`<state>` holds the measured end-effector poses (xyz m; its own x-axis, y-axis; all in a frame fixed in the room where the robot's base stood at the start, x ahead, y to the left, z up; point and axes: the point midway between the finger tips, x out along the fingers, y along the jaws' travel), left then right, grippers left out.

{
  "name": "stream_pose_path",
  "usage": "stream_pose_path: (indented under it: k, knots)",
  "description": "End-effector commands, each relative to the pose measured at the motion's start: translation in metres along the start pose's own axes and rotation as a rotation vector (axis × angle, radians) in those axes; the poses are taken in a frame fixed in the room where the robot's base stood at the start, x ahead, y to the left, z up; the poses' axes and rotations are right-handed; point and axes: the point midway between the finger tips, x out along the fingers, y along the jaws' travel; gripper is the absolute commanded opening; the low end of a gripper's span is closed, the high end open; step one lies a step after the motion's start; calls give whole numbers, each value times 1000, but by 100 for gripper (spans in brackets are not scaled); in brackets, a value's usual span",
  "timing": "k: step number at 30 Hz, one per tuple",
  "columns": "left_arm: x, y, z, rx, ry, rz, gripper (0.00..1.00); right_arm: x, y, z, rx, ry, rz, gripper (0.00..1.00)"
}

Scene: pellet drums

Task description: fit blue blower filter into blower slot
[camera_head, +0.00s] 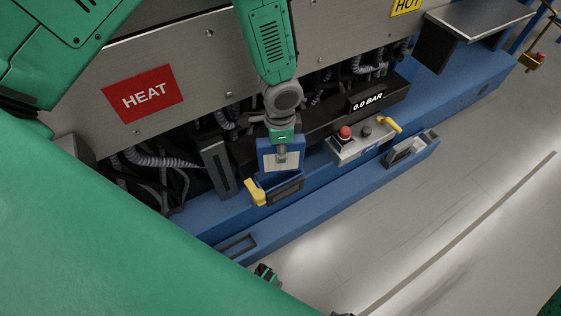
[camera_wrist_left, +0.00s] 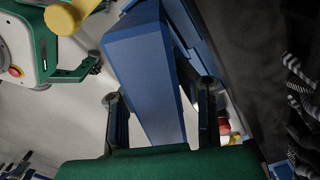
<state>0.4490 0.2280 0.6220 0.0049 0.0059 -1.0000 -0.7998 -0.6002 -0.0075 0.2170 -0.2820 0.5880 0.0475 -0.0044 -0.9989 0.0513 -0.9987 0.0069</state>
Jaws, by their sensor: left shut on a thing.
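My left gripper (camera_head: 283,156) comes down from the top of the head view and is shut on the blue blower filter (camera_head: 265,148).
A control box with a red button (camera_head: 345,132) and a yellow handle (camera_head: 390,125) stands to the right. A grey upright plate (camera_head: 218,168) is left of the slot. The floor (camera_head: 420,210) at right is clear.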

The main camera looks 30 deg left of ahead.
Motion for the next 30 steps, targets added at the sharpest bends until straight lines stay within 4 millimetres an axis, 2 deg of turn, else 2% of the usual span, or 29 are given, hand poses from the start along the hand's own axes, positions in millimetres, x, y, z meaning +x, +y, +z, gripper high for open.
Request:
stream_pose_path:
  k: [5, 12, 23, 24, 26, 30]
  knots:
    - [13, 0, 0, -1, 2, -2, 0, 4, 0, 0, 0, 1, 0, 47]
    - [44, 0, 0, -2, 0, -1, 0, 13, 0, 0, 0, 1, 0, 47]
    - [47, 0, 0, -2, 1, -2, 0, 14, 0, 0, 0, 1, 0, 47]
    - [48, 0, 0, -2, 1, -1, 30, 14, 0, 0, 0, 1, 0, 47]
    - [47, 0, 0, -2, 1, -1, 47, 13, 0, 0, 0, 1, 0, 47]
    - [47, 0, 0, -2, 1, -1, 47, 13, 0, 0, 0, 1, 0, 47]
